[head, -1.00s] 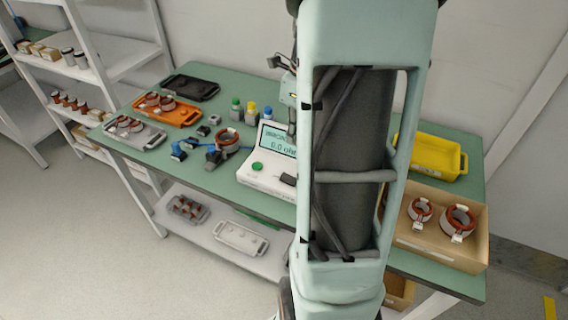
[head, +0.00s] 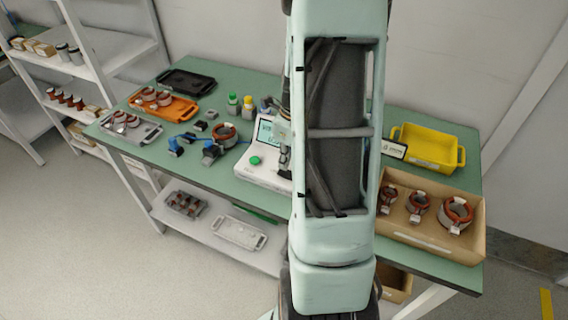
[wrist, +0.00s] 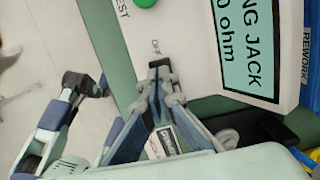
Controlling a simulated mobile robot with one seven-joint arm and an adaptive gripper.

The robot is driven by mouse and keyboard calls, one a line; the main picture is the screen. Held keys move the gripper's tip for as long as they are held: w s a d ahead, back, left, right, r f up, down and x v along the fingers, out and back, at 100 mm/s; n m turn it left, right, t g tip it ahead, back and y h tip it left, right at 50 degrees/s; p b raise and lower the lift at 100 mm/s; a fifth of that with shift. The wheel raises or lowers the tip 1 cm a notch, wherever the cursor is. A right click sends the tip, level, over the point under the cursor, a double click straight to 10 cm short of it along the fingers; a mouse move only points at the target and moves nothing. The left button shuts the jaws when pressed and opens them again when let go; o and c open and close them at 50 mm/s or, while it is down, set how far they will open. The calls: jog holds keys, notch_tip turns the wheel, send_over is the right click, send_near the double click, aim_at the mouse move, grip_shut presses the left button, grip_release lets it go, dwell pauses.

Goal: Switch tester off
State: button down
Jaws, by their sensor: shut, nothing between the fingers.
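The white tester (head: 246,174) stands on the green bench, with a lit display (head: 265,132) and a green button (head: 255,160). In the wrist view the tester (wrist: 190,35) fills the upper middle. Its display (wrist: 248,45) shows part of the words "NG JACK" and "0 ohm". In the head view my gripper (head: 284,160) is over the tester's right side, partly hidden by my arm.
A stator (head: 224,133) and blue connectors (head: 211,150) lie left of the tester. Orange (head: 180,113), grey (head: 150,133) and black trays (head: 188,82) sit further left. A yellow tray (head: 462,158) and a cardboard box (head: 410,237) of stators stand right.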

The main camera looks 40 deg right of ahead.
jog(key=shift+f, duration=0.75)
jog(key=shift+w+a, duration=0.1)
jog(key=shift+w+a+f, duration=0.15)
jog(key=shift+f, duration=0.25)
jog(key=shift+s, duration=0.2)
jog(key=shift+s+d+r, duration=0.1)
jog(key=shift+s+d, duration=0.4)
jog(key=shift+s, duration=0.1)
jog(key=shift+r, duration=0.15)
